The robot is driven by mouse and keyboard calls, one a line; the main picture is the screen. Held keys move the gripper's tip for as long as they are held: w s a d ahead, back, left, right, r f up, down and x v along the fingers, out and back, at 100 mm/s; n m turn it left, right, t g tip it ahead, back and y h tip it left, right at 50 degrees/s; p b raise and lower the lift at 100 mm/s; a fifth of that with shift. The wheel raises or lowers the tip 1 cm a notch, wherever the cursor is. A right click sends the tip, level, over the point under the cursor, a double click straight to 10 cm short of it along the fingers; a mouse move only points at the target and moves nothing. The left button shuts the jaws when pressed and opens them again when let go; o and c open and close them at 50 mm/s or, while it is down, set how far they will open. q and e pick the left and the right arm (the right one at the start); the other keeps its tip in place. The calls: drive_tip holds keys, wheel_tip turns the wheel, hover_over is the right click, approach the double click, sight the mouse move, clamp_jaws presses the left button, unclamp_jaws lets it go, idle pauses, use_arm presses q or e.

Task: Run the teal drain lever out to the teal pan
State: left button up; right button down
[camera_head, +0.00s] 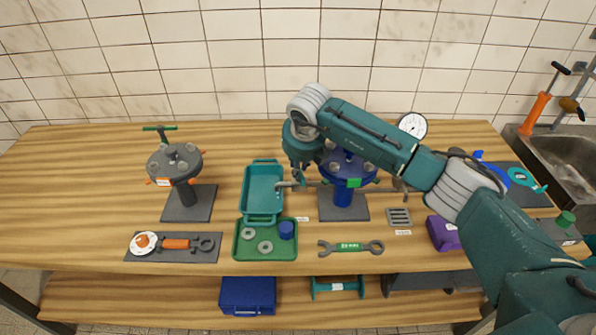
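The teal pan (247,190) lies on the table in the middle, left of the blue flanged valve (343,196) on its dark plate. A thin grey pipe (313,184) runs left from the valve, and its end reaches the pan's right edge. My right gripper (299,178) points down at this pipe, close to the pan's right side. Its fingers are small and dark, and I cannot tell whether they are open or shut. A teal drain lever cannot be made out clearly; the gripper may hide it. My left gripper is not in view.
A grey flanged valve (176,163) stands at left. In front lie a green tray (265,254) with rings, a wrench (350,247), a grate (399,217) and a purple box (441,233). A gauge (412,124) stands behind my arm. The table's far left is clear.

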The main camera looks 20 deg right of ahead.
drive_tip(key=n+b, duration=0.1)
drive_tip(key=b, duration=0.1)
drive_tip(key=n+y+b, duration=0.1)
drive_tip(key=n+b, duration=0.1)
drive_tip(key=shift+f+n+y, duration=0.25)
drive_tip(key=shift+n+y, duration=0.05)
drive_tip(key=n+b, duration=0.1)
drive_tip(key=n+y+b, duration=0.1)
drive_tip(key=n, duration=0.1)
drive_tip(key=shift+s+r+n+g, duration=0.1)
drive_tip(key=shift+r+n+g, duration=0.05)
drive_tip(key=shift+n+g, duration=0.15)
drive_tip(key=n+g+y+b, duration=0.1)
drive_tip(key=n, duration=0.2)
drive_tip(key=shift+r+n+b, duration=0.1)
drive_tip(key=shift+n+b, duration=0.2)
drive_tip(key=shift+n, duration=0.1)
drive_tip(key=n, duration=0.2)
drive_tip(key=n+g+y, duration=0.1)
drive_tip(key=n, duration=0.1)
drive_tip(key=shift+s+n+g, duration=0.15)
drive_tip(key=shift+n+g, duration=0.15)
drive_tip(key=c, duration=1.7)
unclamp_jaws()
drive_tip(key=shift+d, duration=0.1)
drive_tip(key=shift+o, duration=0.2)
drive_tip(key=shift+r, duration=0.1)
